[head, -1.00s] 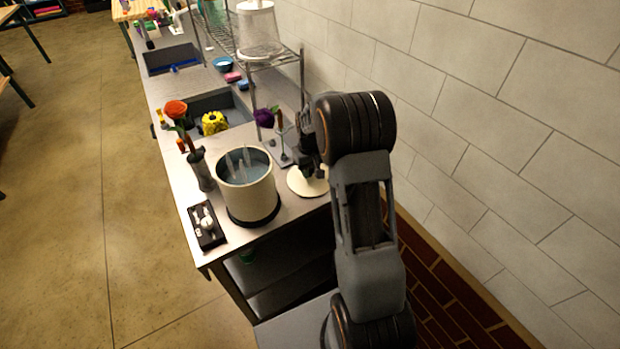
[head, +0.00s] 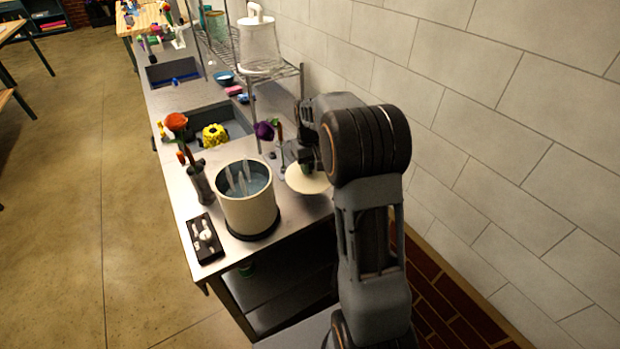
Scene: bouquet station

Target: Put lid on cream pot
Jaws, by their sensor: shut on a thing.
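The cream pot (head: 247,205) stands upright near the front end of the steel counter on a dark base. Its top is open, and bluish liquid with several pale upright pieces shows inside. The round cream lid (head: 305,181) is to the right of the pot, apart from it, near the counter's right edge. My gripper (head: 308,168) is over the lid and shut on its top. My arm hides part of the gripper and the lid's right side. I cannot tell how far the lid is above the counter.
A dark vase with an orange flower (head: 177,122) stands left of the pot. A black tray with white pieces (head: 206,238) lies in front of it. A wire shelf (head: 270,76) with a clear container stands behind, near the tiled wall. The sink (head: 235,118) holds a yellow flower.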

